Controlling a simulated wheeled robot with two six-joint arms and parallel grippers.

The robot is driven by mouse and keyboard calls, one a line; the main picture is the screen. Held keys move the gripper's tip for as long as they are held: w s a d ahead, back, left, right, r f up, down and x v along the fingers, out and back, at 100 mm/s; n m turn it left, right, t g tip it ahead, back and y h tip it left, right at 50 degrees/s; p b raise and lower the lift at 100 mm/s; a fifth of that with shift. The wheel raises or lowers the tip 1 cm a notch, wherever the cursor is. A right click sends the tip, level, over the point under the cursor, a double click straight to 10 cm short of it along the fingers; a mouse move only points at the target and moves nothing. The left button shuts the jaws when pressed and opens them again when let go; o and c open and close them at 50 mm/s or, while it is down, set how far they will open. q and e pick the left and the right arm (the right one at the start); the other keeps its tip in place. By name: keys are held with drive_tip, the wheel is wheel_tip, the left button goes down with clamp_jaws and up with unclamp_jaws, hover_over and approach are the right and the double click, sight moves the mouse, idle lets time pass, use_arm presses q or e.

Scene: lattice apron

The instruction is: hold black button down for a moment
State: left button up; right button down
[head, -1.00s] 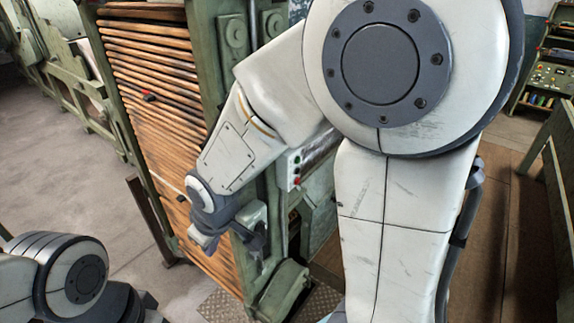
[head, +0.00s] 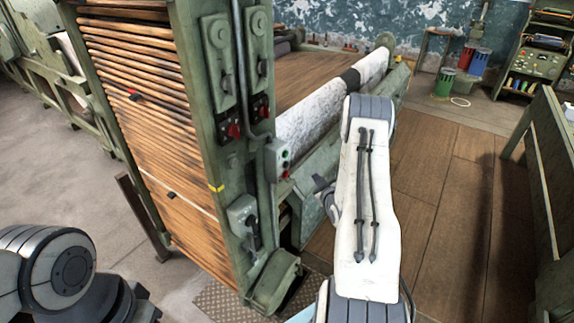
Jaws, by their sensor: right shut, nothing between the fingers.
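A small grey-green control box (head: 274,160) with a short column of buttons is fixed to the right side of the machine's green post. The buttons are tiny here; a dark one (head: 285,163) sits in the column above a red one, and its exact colour is hard to tell. My right gripper (head: 322,185) shows as a small dark shape at the left edge of my right arm. It is shut and empty, a little right of and below the box, apart from it in the picture. My left arm shows at the lower left; its gripper is out of frame.
The green post (head: 205,130) also carries two red knobs, a lever box (head: 243,222) and a conduit. A white roll (head: 318,118) and a wooden slatted face flank it. Open wooden floor (head: 455,190) lies to the right, with a green bench at the far right.

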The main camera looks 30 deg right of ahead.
sight(286, 165)
idle(0.3)
drive_tip(key=w+a, duration=0.3)
drive_tip(key=w, duration=0.5)
drive_tip(key=shift+a+b, duration=0.25)
drive_tip(key=shift+b, duration=0.2)
drive_tip(key=shift+w, duration=0.1)
idle(1.6)
drive_tip(key=shift+w+a+b, duration=0.15)
drive_tip(key=shift+w+b, duration=0.15)
drive_tip(key=shift+w, duration=0.05)
